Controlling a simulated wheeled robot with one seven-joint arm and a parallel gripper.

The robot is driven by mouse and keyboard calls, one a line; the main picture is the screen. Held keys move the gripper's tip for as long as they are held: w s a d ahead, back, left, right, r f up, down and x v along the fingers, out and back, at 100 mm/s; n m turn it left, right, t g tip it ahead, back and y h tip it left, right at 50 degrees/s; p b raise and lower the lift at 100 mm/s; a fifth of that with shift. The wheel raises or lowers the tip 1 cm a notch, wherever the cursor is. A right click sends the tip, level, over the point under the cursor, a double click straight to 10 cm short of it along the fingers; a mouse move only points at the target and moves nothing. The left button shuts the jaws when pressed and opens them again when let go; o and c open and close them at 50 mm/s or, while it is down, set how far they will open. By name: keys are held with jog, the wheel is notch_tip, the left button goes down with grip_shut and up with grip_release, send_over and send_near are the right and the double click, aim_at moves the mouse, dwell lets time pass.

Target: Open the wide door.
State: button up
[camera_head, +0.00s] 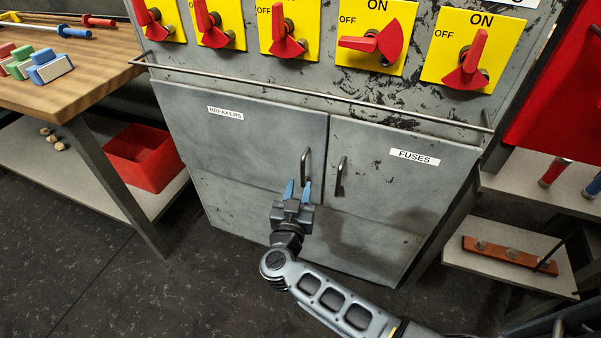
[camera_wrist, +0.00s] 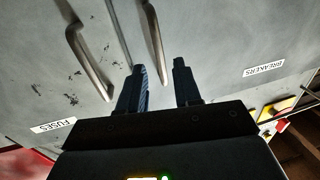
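The wide door seems to be the left cabinet door, labelled BREAKERS (camera_head: 245,140); it looks wider than the FUSES door (camera_head: 400,190) beside it. Both doors look shut. The BREAKERS door's vertical bar handle (camera_head: 308,162) is near its right edge, and it also shows in the wrist view (camera_wrist: 152,35). My gripper (camera_head: 298,187) is open, its blue fingertips just below and in front of that handle. In the wrist view, my gripper (camera_wrist: 161,68) has the handle's near end in line with the gap between its fingers. I cannot tell whether they touch.
The FUSES handle (camera_head: 341,176) is close on the right. A horizontal rail (camera_head: 320,92) crosses above the doors, below several yellow switch panels (camera_head: 376,35). A wooden table (camera_head: 60,85) and red bin (camera_head: 144,157) stand left; a low shelf (camera_head: 510,280) stands right. Floor ahead is clear.

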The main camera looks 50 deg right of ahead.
aim_at(303, 174)
jog(key=shift+b+x, duration=0.55)
jog(key=shift+x, duration=2.65)
jog(key=shift+c, duration=0.5)
grip_shut()
